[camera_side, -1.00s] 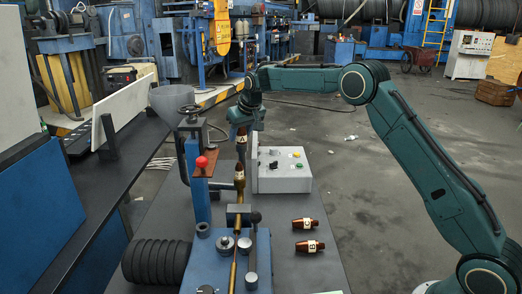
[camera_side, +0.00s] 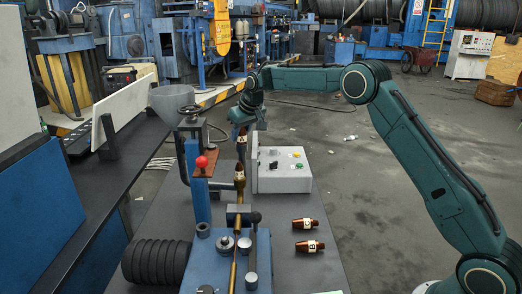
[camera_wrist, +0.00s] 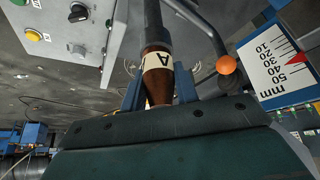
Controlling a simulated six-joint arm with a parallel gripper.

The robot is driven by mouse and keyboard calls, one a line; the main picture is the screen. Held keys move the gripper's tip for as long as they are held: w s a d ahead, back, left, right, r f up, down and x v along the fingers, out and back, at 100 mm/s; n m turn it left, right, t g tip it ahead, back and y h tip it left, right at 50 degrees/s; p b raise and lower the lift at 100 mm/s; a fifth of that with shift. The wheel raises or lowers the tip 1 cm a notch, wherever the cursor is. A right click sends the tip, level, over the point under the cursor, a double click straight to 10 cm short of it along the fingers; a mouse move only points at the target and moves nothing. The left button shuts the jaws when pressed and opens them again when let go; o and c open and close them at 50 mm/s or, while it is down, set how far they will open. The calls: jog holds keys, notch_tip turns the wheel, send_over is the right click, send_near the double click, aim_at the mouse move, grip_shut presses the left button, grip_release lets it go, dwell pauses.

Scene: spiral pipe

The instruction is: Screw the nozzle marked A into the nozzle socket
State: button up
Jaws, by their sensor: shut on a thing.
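The nozzle marked A (camera_side: 242,140), copper-brown with a pale label, is held upright by my gripper (camera_side: 241,124) in the side view. In the wrist view, nozzle A (camera_wrist: 157,76) sits between the two blue fingers of my gripper (camera_wrist: 159,90), which is shut on it.
Nozzles C (camera_side: 304,224) and B (camera_side: 309,247) lie on the table to the right. A grey control box (camera_side: 284,172) stands close on the right. A red-knobbed post (camera_side: 201,172) stands close on the left. A black ribbed roll (camera_side: 157,262) lies front left.

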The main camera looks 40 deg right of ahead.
jog(key=m+h, duration=0.2)
jog(key=m, duration=0.2)
jog(key=shift+m+g, duration=0.3)
jog(key=shift+g, duration=0.1)
jog(key=shift+d+m+g+h, duration=0.1)
jog(key=shift+m+g+h, duration=0.5)
jog(key=shift+m, duration=1.1)
jog(key=o, duration=0.8)
jog(key=shift+o, duration=0.2)
jog(key=n, duration=0.2)
jog(key=n+t+y, duration=0.1)
jog(key=n, duration=0.1)
jog(key=shift+t+y, duration=0.3)
jog(key=shift+n+y, duration=1)
jog(key=shift+n, duration=1.5)
